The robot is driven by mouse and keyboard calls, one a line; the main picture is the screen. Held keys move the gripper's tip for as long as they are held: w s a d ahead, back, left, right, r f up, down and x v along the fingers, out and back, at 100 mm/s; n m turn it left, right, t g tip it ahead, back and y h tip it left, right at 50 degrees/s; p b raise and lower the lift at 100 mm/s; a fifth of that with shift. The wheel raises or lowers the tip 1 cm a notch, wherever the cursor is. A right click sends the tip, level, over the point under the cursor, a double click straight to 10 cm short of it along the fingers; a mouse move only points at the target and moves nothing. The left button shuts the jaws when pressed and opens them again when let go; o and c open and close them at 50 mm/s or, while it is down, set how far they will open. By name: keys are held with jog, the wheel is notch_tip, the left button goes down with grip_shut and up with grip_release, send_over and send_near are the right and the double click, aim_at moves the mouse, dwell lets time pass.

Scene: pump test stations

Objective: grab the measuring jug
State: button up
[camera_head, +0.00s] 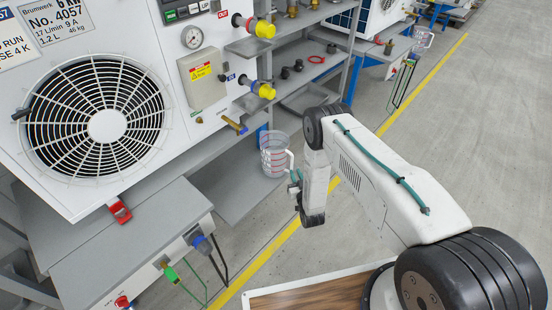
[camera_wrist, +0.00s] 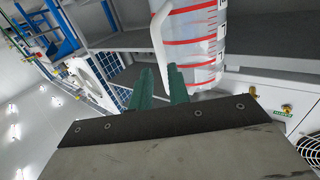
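The measuring jug (camera_head: 273,158) is clear with red markings and a white handle. In the head view it stands upright at the edge of a low grey shelf, its handle towards my gripper (camera_head: 295,182). In the wrist view the jug (camera_wrist: 205,45) fills the upper middle, and its white handle (camera_wrist: 158,35) runs down towards the gap between my green fingers (camera_wrist: 161,80). The fingers are a little apart, with the handle's lower end at or just beyond their tips. I see no clear grip on it. The fingers' far faces are hidden.
A large white pump unit with a fan grille (camera_head: 107,125) stands at the left. Yellow-capped valves (camera_head: 262,90) stick out above the shelf (camera_head: 236,190). A grey bench (camera_head: 130,235) with hoses is at the lower left. The floor (camera_head: 440,140) right of the yellow line is clear.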

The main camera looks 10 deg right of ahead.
aim_at(292, 166)
jog(key=shift+w+a+r, duration=0.1)
jog(key=shift+w+a, duration=0.05)
jog(key=shift+w, duration=1.25)
jog(key=shift+w+a+r, duration=0.1)
jog(key=shift+w+a, duration=0.05)
jog(key=shift+w, duration=1.2)
grip_shut()
jog(key=shift+r, duration=0.1)
